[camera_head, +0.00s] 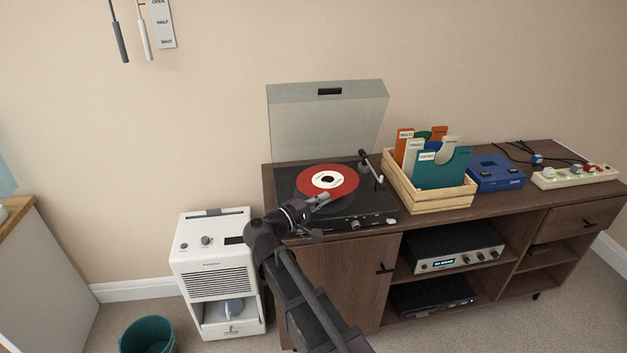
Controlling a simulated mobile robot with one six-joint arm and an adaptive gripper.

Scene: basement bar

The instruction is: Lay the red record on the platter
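The red record (314,182), with a white label and a dark centre, shows flat over the turntable (379,210), whose clear lid (330,118) stands open. The platter is hidden under the record or too dark to make out, so I cannot tell whether the record rests on it or is just above it. My gripper (322,199) is at the record's front edge, its fingertips at or very near the rim. The fingers are too small in view to show whether they grip it. The tonearm (372,167) stands to the record's right.
A wooden crate (432,198) of record sleeves stands right of the turntable on the cabinet (345,272). Beyond it are a blue device (496,173) and a power strip (576,177). A white appliance (212,258) and a teal bin (148,337) stand on the floor at left.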

